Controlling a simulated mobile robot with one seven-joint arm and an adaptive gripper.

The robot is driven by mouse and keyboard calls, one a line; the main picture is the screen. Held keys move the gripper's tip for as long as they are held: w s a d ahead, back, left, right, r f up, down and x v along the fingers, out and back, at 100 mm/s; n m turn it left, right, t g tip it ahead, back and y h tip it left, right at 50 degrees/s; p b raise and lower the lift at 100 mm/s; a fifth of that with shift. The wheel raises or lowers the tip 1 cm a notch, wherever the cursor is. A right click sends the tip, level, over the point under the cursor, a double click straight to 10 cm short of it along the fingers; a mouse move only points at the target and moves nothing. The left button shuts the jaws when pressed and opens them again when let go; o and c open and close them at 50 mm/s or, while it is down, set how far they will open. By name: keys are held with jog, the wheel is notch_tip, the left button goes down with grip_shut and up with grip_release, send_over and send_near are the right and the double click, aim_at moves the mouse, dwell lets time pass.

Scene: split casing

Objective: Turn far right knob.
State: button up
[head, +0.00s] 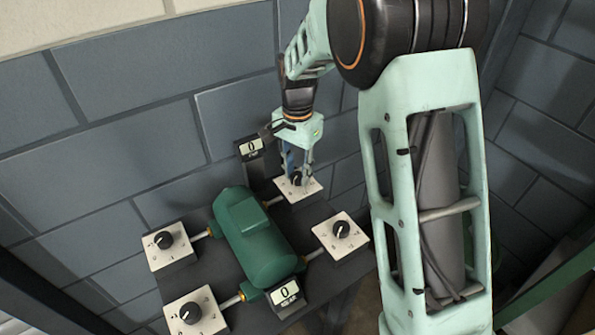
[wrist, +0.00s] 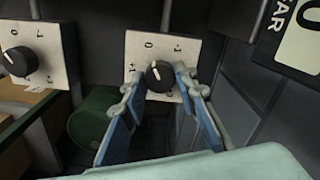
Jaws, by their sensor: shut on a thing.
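The far right knob (head: 296,181) is a round black dial on a white square plate (head: 309,187), at the back of the dark table. In the wrist view the knob (wrist: 159,77) sits in front of its white plate (wrist: 133,48), which has 0 and 1 marks. A pale mark on the knob points up and slightly left. My gripper (head: 298,172) reaches down from above and is shut on this knob. In the wrist view its blue fingertips (wrist: 163,82) are on either side of the knob. The head view shows the knob partly covered by the fingers.
A green casing (head: 258,237) lies in the middle of the table (head: 222,262). Other knobs stand at near right (head: 341,229), far left (head: 164,240) and near left (head: 190,313). A back display (head: 252,147) and a front display (head: 286,293) both read 0. A block wall stands close behind.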

aim_at(298, 175)
jog(key=o, duration=1.2)
jog(key=shift+c, duration=0.2)
notch_tip(298, 175, up, 12)
